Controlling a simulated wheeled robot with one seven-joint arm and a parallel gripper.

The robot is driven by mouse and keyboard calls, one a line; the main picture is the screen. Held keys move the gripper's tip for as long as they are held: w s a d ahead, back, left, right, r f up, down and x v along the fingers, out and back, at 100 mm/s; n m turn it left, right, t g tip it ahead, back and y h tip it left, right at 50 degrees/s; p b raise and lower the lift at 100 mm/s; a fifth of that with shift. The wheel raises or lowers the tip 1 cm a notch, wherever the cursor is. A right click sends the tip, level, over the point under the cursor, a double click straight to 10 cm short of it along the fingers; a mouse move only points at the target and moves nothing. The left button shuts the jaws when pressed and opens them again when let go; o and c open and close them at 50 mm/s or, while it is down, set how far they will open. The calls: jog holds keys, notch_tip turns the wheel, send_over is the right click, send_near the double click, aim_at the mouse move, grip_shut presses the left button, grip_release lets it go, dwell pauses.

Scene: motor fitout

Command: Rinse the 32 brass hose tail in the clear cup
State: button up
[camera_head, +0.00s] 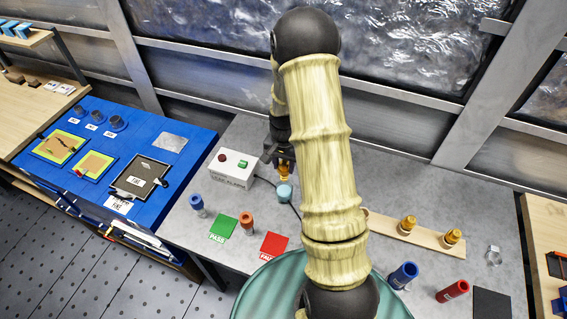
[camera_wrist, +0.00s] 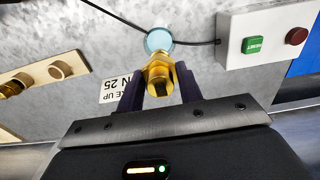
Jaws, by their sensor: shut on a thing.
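My gripper (camera_head: 283,163) is shut on a brass hose tail (camera_head: 285,174), near the middle of the grey bench. In the wrist view the brass hose tail (camera_wrist: 160,76) sits between the two dark fingers (camera_wrist: 160,88); its size marking cannot be read. It is just above or beside a pale blue round piece (camera_head: 284,192), which shows past its end in the wrist view (camera_wrist: 158,40); contact cannot be told. A small clear cup (camera_head: 493,256) stands at the bench's right side, well away from my gripper.
A white box (camera_head: 229,168) with red and green buttons stands left of my gripper, with a black cable. A wooden rack (camera_head: 428,237) holds brass fittings. Blue (camera_head: 403,275) and red (camera_head: 453,291) cylinders stand front right. Green (camera_head: 223,227) and red (camera_head: 273,244) cards lie left.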

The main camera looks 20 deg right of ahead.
jog(key=shift+f+b, duration=3.4)
jog(key=shift+f, duration=1.4)
jog(key=shift+r+p, duration=2.75)
jog(key=shift+r, duration=1.05)
jog(key=shift+s+f, duration=0.1)
